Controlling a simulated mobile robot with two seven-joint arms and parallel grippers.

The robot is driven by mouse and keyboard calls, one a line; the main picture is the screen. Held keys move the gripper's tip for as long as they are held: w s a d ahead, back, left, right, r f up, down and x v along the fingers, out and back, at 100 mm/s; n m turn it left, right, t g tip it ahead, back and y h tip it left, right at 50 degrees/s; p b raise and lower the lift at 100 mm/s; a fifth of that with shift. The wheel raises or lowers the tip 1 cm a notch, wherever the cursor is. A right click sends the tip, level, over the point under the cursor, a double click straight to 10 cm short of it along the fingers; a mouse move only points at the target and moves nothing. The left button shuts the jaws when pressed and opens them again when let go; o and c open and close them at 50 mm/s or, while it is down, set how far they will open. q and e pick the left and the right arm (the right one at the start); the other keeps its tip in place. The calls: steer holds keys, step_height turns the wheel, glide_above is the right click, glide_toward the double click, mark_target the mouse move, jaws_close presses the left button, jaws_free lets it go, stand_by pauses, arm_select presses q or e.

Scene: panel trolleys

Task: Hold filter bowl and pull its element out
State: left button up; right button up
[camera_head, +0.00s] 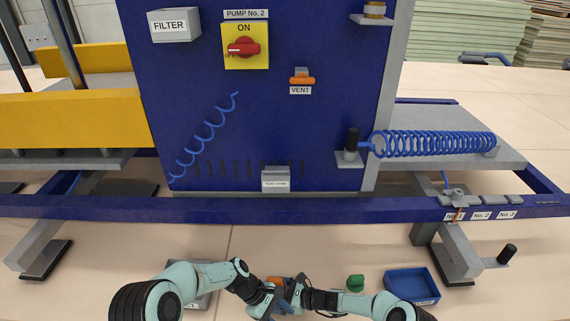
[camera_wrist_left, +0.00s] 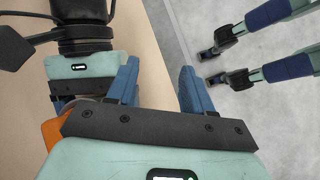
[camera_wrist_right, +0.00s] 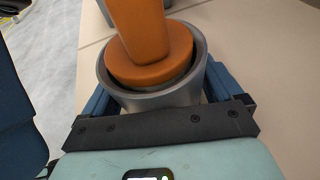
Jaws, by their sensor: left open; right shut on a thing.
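The filter bowl (camera_wrist_right: 180,97) is a grey round cup in the right wrist view. The orange element (camera_wrist_right: 150,65) sits inside it, with an upright orange grip rising from its top. My right gripper (camera_wrist_right: 157,92) is shut around the bowl, one blue finger on each side. My left gripper (camera_wrist_left: 160,88) is open with nothing between its fingers. An orange part (camera_wrist_left: 50,133) shows beside and partly behind its palm in the left wrist view. In the head view both grippers meet low in the middle, with some orange (camera_head: 276,281) between them; the bowl is mostly hidden there.
A blue tray (camera_head: 430,291) and a green object (camera_head: 355,282) are at the lower right. A grey box-like thing (camera_head: 203,299) is partly behind my left arm. A blue panel (camera_head: 290,140) on a trolley, with a FILTER-labelled block (camera_head: 173,25), stands ahead.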

arm_select(q)
step_height(320, 180, up, 4)
steer(key=w+d, duration=0.1)
steer(key=w, duration=0.1)
step_height(320, 180, up, 4)
steer(key=n+t+y, duration=0.1)
steer(key=n+t, duration=0.1)
steer(key=n, duration=0.4)
glide_above(273, 279)
steer(key=a, duration=0.3)
steer(key=shift+f, duration=0.1)
steer(key=shift+d+f, duration=0.15)
steer(key=shift+f, duration=0.1)
steer(key=shift+x, duration=3.1)
steer(key=shift+w, duration=0.1)
steer(key=shift+c, duration=0.3)
